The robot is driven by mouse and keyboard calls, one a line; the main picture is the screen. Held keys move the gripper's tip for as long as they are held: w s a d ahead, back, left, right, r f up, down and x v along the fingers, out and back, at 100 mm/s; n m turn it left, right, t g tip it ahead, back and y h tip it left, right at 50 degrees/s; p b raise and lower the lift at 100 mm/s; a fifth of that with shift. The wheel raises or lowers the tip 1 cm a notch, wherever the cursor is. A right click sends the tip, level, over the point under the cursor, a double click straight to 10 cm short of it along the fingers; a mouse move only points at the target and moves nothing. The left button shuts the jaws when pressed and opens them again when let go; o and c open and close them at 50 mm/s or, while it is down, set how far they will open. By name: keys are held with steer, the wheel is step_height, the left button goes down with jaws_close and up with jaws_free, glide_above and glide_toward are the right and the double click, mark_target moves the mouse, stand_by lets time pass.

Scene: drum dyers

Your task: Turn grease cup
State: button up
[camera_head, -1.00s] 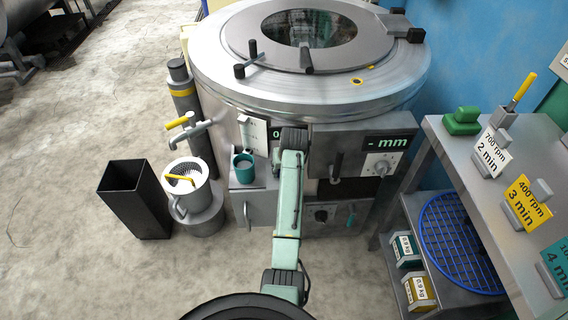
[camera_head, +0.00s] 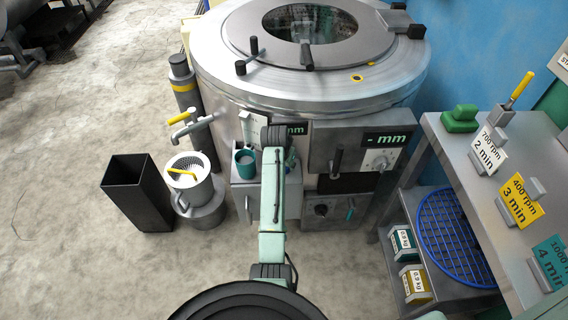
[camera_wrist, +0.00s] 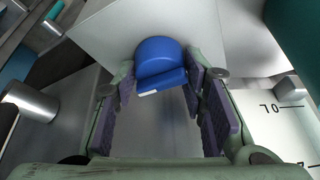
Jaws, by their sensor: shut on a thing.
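In the wrist view, a blue round cap with a flat bar and a small white mark (camera_wrist: 160,62), which looks like the grease cup, sits against a grey plate (camera_wrist: 140,25). My gripper (camera_wrist: 165,82) has its two purple-padded fingers on either side of the cap, shut on it at the fingertips. In the head view, my pale green arm reaches to the front of the drum machine (camera_head: 222,92). The arm hides my gripper and the blue cap there.
A teal cup (camera_head: 246,166) stands on a small shelf just left of my arm. A black bin (camera_head: 140,195) and a white bucket (camera_head: 187,182) stand at left. A grey bench (camera_head: 460,165) stands at right.

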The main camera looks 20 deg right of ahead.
stand_by(0.3)
steer(key=o, duration=1.1)
steer(key=v, duration=1.2)
steer(key=shift+w, duration=0.1)
